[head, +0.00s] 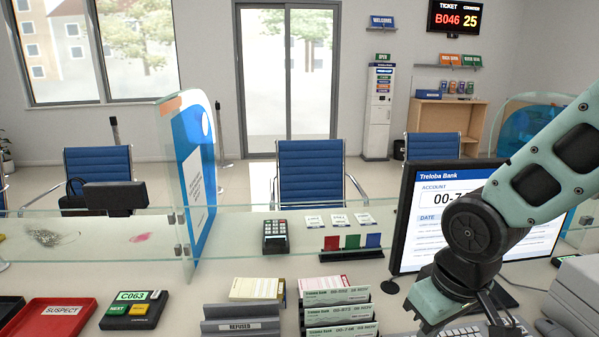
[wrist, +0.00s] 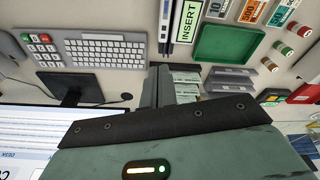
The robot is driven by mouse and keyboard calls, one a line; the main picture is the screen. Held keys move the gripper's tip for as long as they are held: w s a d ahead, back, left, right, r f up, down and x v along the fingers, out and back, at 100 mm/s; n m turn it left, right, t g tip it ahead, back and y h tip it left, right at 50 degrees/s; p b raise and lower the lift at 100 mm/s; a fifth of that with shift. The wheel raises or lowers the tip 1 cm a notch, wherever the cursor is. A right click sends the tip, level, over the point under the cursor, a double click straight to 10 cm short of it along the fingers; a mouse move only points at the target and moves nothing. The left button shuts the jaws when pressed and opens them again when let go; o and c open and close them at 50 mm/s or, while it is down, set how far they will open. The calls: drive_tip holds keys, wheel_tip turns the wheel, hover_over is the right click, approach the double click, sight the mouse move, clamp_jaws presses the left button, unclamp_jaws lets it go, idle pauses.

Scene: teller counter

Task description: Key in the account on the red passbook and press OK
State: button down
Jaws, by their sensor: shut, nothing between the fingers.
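A red passbook (head: 332,243) stands in a dark holder beside a green and a blue one, behind the counter's front trays; no number is readable on it. A small keypad (head: 275,236) lies left of the holder. Another keypad (wrist: 41,47) with pale, red and green keys lies beside the keyboard in the wrist view. The monitor (head: 432,190) shows an ACCOUNT field starting "00-7", the rest covered by my arm. My gripper (head: 492,312) is shut and empty, low in front of the monitor near the keyboard (head: 468,331). Its fingers also show in the wrist view (wrist: 160,84).
Slip racks (head: 338,312) and a grey REFUSED tray (head: 240,327) occupy the front middle. A red SUSPECT tray (head: 50,318) and a C063 button box (head: 135,309) are at left. A green tray (wrist: 229,57) and an INSERT label (wrist: 188,21) show in the wrist view. A glass screen edges the counter.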

drive_tip(key=s+a+r+n, duration=0.1)
drive_tip(key=s+a, duration=0.2)
drive_tip(key=s, duration=0.3)
drive_tip(key=s+a+r+n+g, duration=0.1)
drive_tip(key=s+a+r+n, duration=0.1)
drive_tip(key=s, duration=0.4)
drive_tip(key=shift+s+a+r+g, duration=0.2)
drive_tip(key=shift+a+r+g, duration=0.1)
drive_tip(key=shift+a, duration=0.15)
drive_tip(key=shift+d, duration=0.1)
